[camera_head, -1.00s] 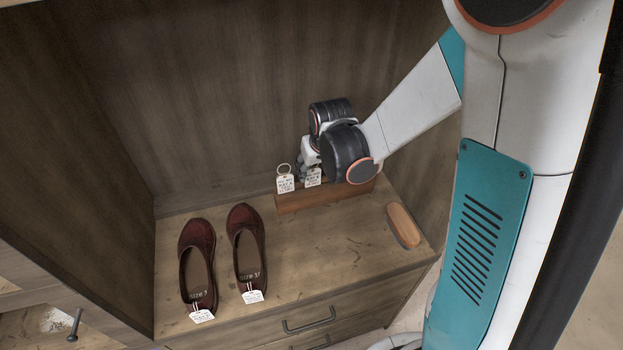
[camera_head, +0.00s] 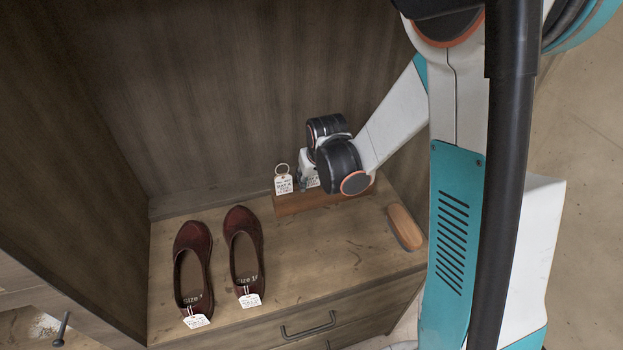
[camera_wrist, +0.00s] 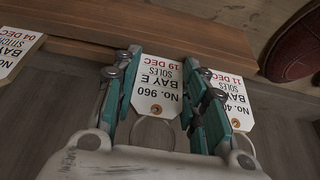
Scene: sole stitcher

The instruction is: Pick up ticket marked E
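The ticket marked E (camera_wrist: 158,88) is a white card reading No. 960, BAY E, SOLES, 19 DEC, upside down in the wrist view. Its grey ring (camera_wrist: 152,133) lies towards my gripper's palm. My gripper (camera_wrist: 167,68) is open, with one teal finger on each side of this ticket. I cannot tell whether the fingers touch its edges. In the head view my gripper (camera_head: 303,181) partly covers the middle ticket (camera_head: 313,182) on the wooden block.
Another ticket (camera_wrist: 233,98) is close beside the right finger; it also shows in the head view (camera_head: 283,184). A third ticket (camera_wrist: 14,48) is at far left. The wooden block (camera_head: 300,204) holds them. Dark red shoes (camera_head: 192,262) and a brush-like wooden piece (camera_head: 405,227) stand nearby.

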